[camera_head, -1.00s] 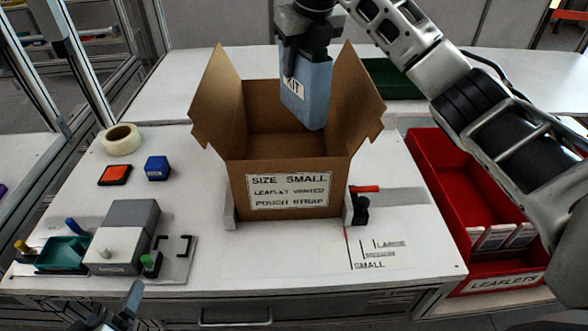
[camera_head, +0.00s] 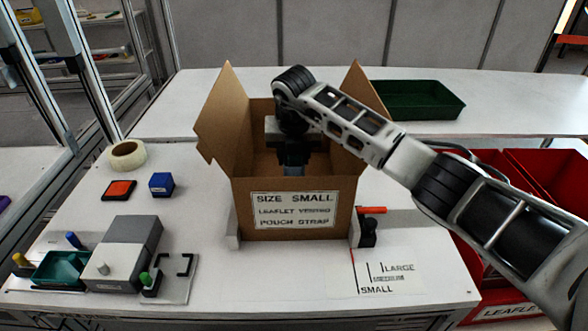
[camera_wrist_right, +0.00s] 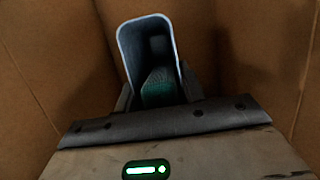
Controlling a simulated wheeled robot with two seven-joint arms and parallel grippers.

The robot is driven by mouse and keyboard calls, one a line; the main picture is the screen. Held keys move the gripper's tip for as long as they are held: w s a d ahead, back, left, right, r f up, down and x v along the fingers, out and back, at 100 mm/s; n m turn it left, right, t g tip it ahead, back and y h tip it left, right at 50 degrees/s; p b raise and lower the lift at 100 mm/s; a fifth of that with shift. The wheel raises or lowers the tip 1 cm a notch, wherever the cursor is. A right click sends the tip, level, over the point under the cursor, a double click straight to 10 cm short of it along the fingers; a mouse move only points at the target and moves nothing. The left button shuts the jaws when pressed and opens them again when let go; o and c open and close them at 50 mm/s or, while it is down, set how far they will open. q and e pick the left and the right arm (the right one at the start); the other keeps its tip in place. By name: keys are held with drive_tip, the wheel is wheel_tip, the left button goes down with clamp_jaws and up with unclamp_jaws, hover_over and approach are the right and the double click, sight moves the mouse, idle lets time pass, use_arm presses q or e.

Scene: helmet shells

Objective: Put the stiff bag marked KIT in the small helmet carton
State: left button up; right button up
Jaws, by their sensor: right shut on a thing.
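The small helmet carton (camera_head: 295,212) stands open on the table, its front labelled SIZE SMALL. Two side flaps stand up. My right gripper (camera_head: 293,155) reaches down inside it from above. It is shut on the blue KIT bag (camera_head: 294,158), of which only a dark blue upper part shows over the carton's front wall. In the right wrist view the bag's open top (camera_wrist_right: 148,45) shows between the fingers (camera_wrist_right: 155,95), with a dark green textured thing inside it. Brown carton walls surround it. The bag's bottom and its KIT mark are hidden. My left gripper is not in view.
A stop with a red handle (camera_head: 368,225) sits at the carton's right. A grey block fixture (camera_head: 125,255), a blue block (camera_head: 161,184), an orange pad (camera_head: 119,190) and a tape roll (camera_head: 127,155) lie left. Red bins (camera_head: 545,175) and a green tray (camera_head: 420,100) stand right.

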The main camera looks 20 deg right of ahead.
wheel_tip(320, 180, down, 4)
drive_tip(key=shift+r+p, duration=0.1)
drive_tip(key=shift+p, duration=0.2)
drive_tip(key=shift+f, duration=0.2)
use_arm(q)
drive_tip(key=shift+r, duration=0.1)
use_arm(e)
drive_tip(key=o, duration=1.2)
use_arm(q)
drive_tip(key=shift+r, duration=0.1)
use_arm(e)
drive_tip(key=shift+r, duration=0.25)
drive_tip(key=b+v, duration=0.1)
drive_tip(key=v, duration=0.9)
drive_tip(key=shift+s+r+b, duration=0.15)
drive_tip(key=shift+r+b, duration=0.1)
drive_tip(key=shift+b, duration=0.15)
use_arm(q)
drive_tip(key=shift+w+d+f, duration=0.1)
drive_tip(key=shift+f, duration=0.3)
use_arm(e)
drive_tip(key=shift+s+r, duration=0.2)
drive_tip(key=shift+r, duration=0.35)
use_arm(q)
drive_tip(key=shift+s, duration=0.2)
